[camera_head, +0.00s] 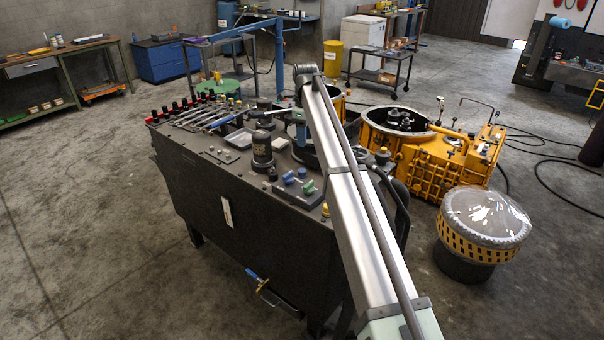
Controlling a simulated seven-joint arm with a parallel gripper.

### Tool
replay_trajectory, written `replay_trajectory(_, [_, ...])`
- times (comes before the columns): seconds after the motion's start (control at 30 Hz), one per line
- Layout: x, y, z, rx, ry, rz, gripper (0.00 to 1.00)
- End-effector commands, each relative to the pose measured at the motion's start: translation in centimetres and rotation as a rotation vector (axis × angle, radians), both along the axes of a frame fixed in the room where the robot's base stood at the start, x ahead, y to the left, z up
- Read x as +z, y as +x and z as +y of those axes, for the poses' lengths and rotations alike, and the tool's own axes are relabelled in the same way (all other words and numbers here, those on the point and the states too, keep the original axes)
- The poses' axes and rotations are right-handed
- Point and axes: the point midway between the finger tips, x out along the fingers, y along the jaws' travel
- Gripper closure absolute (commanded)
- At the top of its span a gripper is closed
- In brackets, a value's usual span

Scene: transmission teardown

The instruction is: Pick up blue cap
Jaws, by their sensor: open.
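Small blue caps sit on a dark block near the right front of the dark workbench (215,195). One blue cap (289,178) is at the left and another blue piece (302,172) is just behind it to the right. A green one (308,187) is in front of them. I cannot tell which piece is the task's blue cap. My arm rises from the bottom right and bends down over the bench. My gripper (301,140) is small here, partly hidden by the arm, behind and above the blue pieces and apart from them. It is open.
A dark cylinder (262,150) stands left of the block, with a grey tray (238,139) and several wrenches beyond. A yellow-topped part (325,210) is at the front edge. An orange housing (440,165) and clear-covered drum (485,220) stand to the right.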

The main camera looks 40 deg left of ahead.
Motion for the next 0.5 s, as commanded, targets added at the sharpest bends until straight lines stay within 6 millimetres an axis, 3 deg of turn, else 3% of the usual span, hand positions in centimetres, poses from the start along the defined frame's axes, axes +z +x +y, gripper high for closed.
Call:
replay_trajectory(0.27, [-1.7,-0.3,0.5,-0.008,-0.009,0.001,0.54])
replay_trajectory(0.5, [-5.6,-0.3,0.5,-0.007,-0.009,0.002,0.54])
